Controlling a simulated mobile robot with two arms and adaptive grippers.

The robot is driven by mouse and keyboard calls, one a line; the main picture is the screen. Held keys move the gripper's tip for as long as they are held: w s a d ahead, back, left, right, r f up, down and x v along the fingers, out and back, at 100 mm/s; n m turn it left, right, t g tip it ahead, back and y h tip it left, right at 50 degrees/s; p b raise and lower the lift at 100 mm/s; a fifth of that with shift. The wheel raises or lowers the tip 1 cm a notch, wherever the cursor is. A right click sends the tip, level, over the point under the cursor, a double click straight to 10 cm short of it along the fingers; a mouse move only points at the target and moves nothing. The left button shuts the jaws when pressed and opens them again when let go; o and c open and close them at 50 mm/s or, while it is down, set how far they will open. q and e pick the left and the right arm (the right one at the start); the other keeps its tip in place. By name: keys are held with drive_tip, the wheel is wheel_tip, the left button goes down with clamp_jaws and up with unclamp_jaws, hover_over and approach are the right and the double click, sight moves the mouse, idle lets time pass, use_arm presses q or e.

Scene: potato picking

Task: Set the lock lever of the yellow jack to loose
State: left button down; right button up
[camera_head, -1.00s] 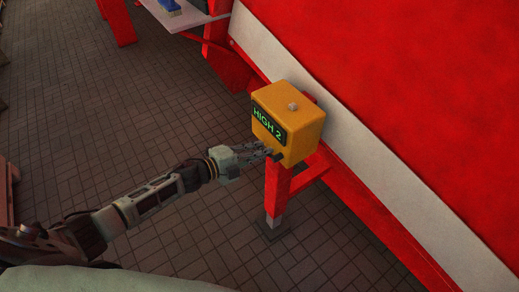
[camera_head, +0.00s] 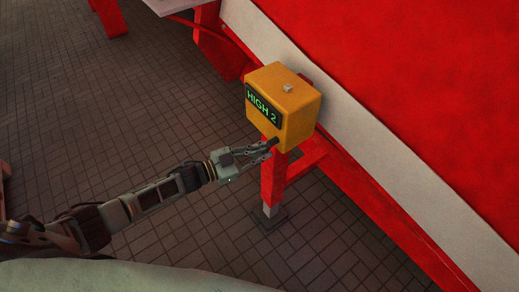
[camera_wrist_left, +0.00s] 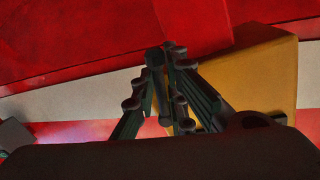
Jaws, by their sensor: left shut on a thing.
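The yellow jack (camera_head: 298,108) is a yellow box on a red post (camera_head: 272,183), with a dark display reading "HIGH 2" in green and a small pale knob on top. Its lock lever (camera_head: 274,142) is a small dark handle low on the front face. My left gripper (camera_head: 268,149) reaches in from the left, fingers at the lever. In the left wrist view, the fingers (camera_wrist_left: 160,52) come together around a dark round piece, the lever's end, with the yellow box behind at right. Which setting the lever stands at cannot be told. My right gripper is out of view.
A large red panel with a white border (camera_head: 350,120) fills the right side, just behind the jack. Red beams run beneath it. A pale shelf (camera_head: 175,5) is at the top. The dark tiled floor (camera_head: 120,110) at left is clear.

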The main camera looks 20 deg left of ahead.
use_arm(q)
drive_tip(key=shift+s+d+f+n+b, duration=0.15)
drive_tip(key=shift+s+d+n, duration=0.15)
drive_tip(key=shift+n, duration=0.5)
drive_tip(key=shift+s+d+n+b, duration=0.2)
drive_tip(key=shift+d+n, duration=0.1)
drive_tip(key=shift+n, duration=0.5)
drive_tip(key=c, duration=1.8)
unclamp_jaws()
drive_tip(key=shift+c, duration=0.2)
drive_tip(key=shift+s, duration=0.1)
drive_tip(key=v, duration=1.2)
drive_tip(key=shift+f, duration=0.3)
